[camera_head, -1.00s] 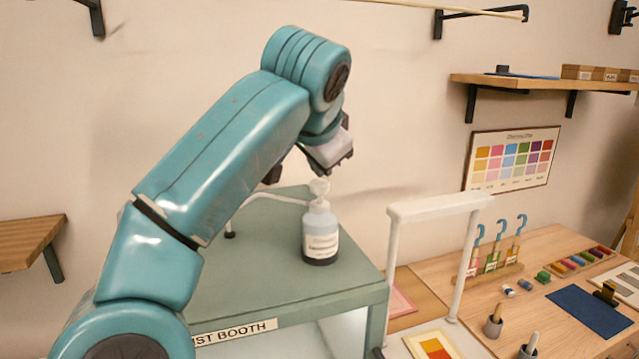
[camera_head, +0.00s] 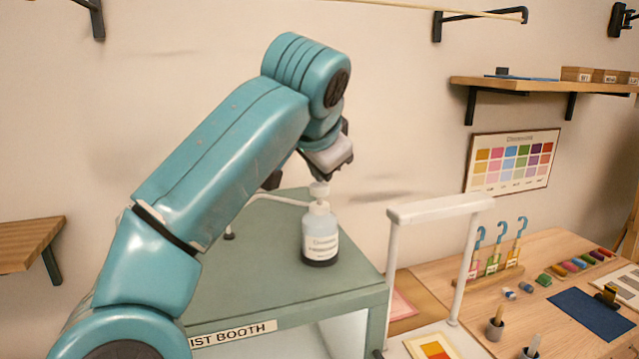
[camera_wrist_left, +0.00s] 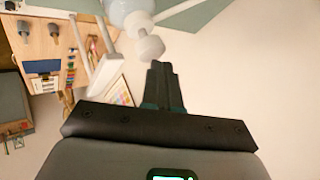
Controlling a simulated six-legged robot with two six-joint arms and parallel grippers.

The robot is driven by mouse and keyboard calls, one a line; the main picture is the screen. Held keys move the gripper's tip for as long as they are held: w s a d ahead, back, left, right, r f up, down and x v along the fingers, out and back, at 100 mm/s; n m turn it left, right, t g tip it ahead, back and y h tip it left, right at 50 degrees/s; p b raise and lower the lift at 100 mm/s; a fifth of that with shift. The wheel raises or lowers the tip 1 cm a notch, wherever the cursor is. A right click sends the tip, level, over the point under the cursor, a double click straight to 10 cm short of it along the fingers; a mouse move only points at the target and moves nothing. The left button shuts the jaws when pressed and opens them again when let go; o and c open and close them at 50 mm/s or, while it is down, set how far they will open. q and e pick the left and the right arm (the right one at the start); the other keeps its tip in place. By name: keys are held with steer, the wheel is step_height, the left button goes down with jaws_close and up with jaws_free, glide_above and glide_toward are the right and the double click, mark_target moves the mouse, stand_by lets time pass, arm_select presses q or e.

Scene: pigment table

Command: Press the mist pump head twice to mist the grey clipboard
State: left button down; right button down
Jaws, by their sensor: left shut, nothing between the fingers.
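The mist bottle (camera_head: 320,238) stands upright on top of the green mist booth (camera_head: 270,285), with a white label and dark liquid low inside. Its white pump head (camera_head: 319,190) points up, and a thin white tube runs left from it. My left gripper (camera_head: 321,177) is shut and empty, just above the pump head. In the left wrist view my shut fingers (camera_wrist_left: 164,70) are beside the white pump head (camera_wrist_left: 150,47); I cannot tell whether they touch. I cannot make out the grey clipboard. My right gripper is not in view.
A white frame (camera_head: 440,208) stands right of the booth. The wooden table (camera_head: 540,260) holds a rack of hooked tubes (camera_head: 495,258), pigment blocks (camera_head: 575,264) and a blue mat (camera_head: 590,312). The wall behind is close; a shelf (camera_head: 545,84) is at the upper right.

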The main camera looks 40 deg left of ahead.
arm_select(q)
steer(key=shift+f+b, duration=0.35)
steer(key=shift+f, duration=0.2)
steer(key=shift+r, duration=0.1)
stand_by(0.5)
steer(key=shift+w+a+r+p, duration=0.1)
steer(key=shift+w+r+p, duration=0.05)
steer(key=shift+r+p, duration=1.15)
steer(key=shift+f, duration=0.15)
